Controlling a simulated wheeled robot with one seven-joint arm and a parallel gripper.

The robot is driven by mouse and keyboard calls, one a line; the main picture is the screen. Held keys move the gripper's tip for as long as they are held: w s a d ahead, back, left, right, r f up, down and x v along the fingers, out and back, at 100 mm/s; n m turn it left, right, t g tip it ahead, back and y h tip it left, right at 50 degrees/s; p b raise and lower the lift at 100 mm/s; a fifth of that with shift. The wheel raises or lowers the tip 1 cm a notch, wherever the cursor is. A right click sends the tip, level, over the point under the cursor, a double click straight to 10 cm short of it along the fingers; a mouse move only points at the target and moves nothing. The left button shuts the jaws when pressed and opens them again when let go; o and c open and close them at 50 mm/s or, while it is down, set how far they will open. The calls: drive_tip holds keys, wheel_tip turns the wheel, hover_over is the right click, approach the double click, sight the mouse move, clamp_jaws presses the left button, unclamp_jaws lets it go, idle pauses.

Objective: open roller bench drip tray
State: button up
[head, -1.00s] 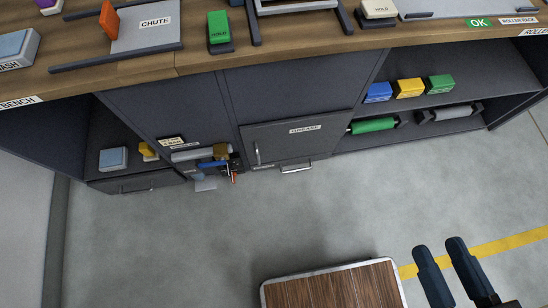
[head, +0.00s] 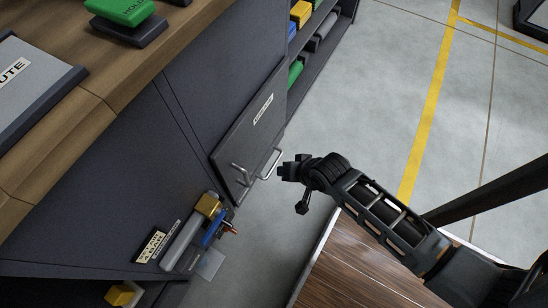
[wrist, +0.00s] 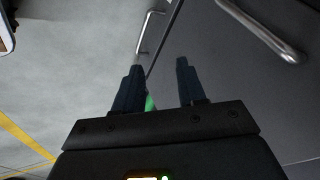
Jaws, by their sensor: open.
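The drip tray front seems to be the low strip beneath the dark cabinet door (head: 248,125); little of it shows. A metal bar handle (head: 271,163) stands out there, and it seems to be the handle (wrist: 147,32) at upper left in the wrist view. The door has its own bar handle (head: 240,178), larger at upper right in the wrist view (wrist: 262,32). My gripper (head: 284,170) is just right of the low handle in the head view. In the wrist view my gripper (wrist: 158,66) has its fingers apart and empty, pointing toward the low handle, with no visible contact.
A wood-topped table or cart (head: 335,270) stands below my arm. A holder with a grey roll and tools (head: 195,235) sticks out left of the door. Shelves with coloured boxes (head: 300,12) are at the top. Open floor (head: 375,85) lies to the right.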

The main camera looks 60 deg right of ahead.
sight(274, 166)
drive_tip(key=w+d+f+m+g+b, duration=0.1)
drive_tip(key=w+d+f+m+b, duration=0.1)
drive_tip(key=f, duration=0.5)
drive_tip(key=w+d+f+m+g+y+b, duration=0.1)
drive_tip(key=w+d+f+m+b, duration=0.1)
drive_tip(key=f+b, duration=0.4)
drive_tip(key=w+d+f+m+g+y+b, duration=0.1)
drive_tip(key=w+d+f+b, duration=0.3)
drive_tip(key=f, duration=0.4)
drive_tip(key=shift+w+d+f+m+g, duration=0.15)
drive_tip(key=shift+w+m+g, duration=0.1)
drive_tip(key=shift+w, duration=0.2)
drive_tip(key=shift+w+f+m+g, duration=0.15)
drive_tip(key=shift+w+m, duration=0.1)
drive_tip(key=shift+w, duration=0.2)
drive_tip(key=shift+r, duration=0.1)
clamp_jaws()
